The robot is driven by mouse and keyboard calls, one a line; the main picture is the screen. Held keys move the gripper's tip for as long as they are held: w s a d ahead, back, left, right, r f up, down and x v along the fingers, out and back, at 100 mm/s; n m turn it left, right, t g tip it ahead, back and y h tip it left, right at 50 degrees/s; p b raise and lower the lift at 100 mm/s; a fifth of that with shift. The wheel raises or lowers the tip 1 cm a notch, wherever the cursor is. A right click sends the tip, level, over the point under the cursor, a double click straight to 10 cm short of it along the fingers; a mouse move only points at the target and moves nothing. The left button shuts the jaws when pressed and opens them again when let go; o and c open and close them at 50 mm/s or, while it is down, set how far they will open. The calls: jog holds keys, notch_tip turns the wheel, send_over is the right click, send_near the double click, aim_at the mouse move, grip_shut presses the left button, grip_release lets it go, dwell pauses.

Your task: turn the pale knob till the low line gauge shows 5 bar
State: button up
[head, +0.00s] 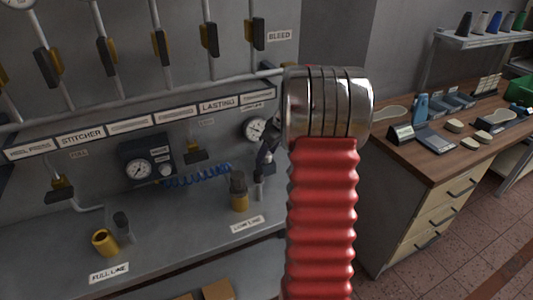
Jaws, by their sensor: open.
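The low line gauge appears to be the round white dial (255,129) on the wall above the LOW LINE label (247,224). Its needle is too small to read. A small pale knob (165,171) sits on a dark box, right of another round dial (138,170). My gripper (264,168) seems to be the dark shape just below and right of the low line gauge. My own red arm and its metal joint hide part of it. It is open, right of the pale knob and apart from it. I see nothing held in it.
A brass fitting with a dark top (239,192) stands at the low line, left of my gripper. A blue coiled hose (200,177) runs between it and the dark box. A brass cup (104,242) stands at the FULL LINE label. A wooden bench (440,165) is at right.

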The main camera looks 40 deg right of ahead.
jog(key=shift+c, duration=0.5)
jog(key=c, duration=0.9)
jog(key=shift+a, duration=0.1)
